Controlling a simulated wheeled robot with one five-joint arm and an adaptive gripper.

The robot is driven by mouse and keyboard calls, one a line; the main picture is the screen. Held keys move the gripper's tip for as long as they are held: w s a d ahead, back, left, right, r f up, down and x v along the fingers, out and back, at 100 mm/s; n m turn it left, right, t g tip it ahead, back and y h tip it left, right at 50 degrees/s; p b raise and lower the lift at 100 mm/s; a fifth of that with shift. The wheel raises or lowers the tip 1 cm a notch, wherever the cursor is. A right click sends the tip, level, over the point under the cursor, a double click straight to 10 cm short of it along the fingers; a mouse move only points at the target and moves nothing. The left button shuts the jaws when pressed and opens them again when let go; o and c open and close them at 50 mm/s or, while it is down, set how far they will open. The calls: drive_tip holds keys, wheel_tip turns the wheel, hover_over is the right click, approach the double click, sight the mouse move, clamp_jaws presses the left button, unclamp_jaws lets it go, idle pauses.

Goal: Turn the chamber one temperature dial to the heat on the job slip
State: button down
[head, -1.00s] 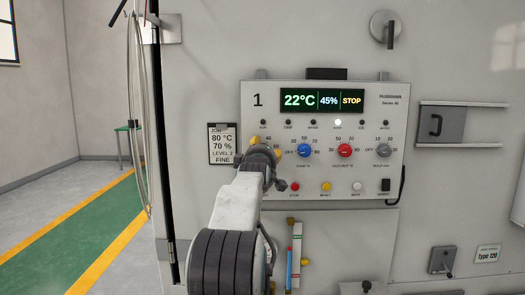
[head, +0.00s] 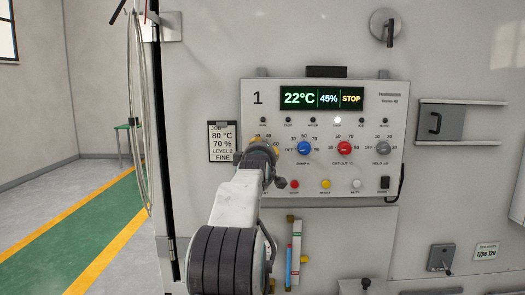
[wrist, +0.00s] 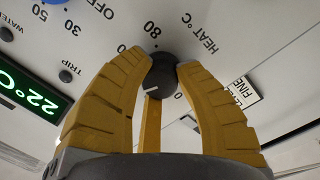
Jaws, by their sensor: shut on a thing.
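The job slip (head: 222,142) on the wall left of the panel reads 80 °C, 70 %, level 2, fine. The chamber one heat dial (wrist: 160,76) is a dark round knob beside the words HEAT °C. My gripper (wrist: 164,68) has its yellow fingers closed around it. In the wrist view a white mark shows on the lower left of the knob, away from the printed 80. In the head view my gripper (head: 260,153) hides most of this dial. The panel display (head: 321,99) shows 22°C, 45% and STOP.
A blue dial (head: 304,148), a red dial (head: 344,148) and a grey dial (head: 383,148) sit right of my gripper. Below them are red, yellow and white buttons and a black switch (head: 385,183). Open floor (head: 95,225) lies at the left.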

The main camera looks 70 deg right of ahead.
drive_tip(key=shift+m+b, duration=0.8)
drive_tip(key=shift+m, duration=0.5)
drive_tip(key=shift+r+m+y, duration=0.1)
drive_tip(key=shift+m+y, duration=0.3)
drive_tip(key=shift+m, duration=2.1)
drive_tip(key=c, duration=0.9)
unclamp_jaws()
drive_tip(key=shift+w, duration=0.1)
drive_tip(key=shift+v, duration=5.9)
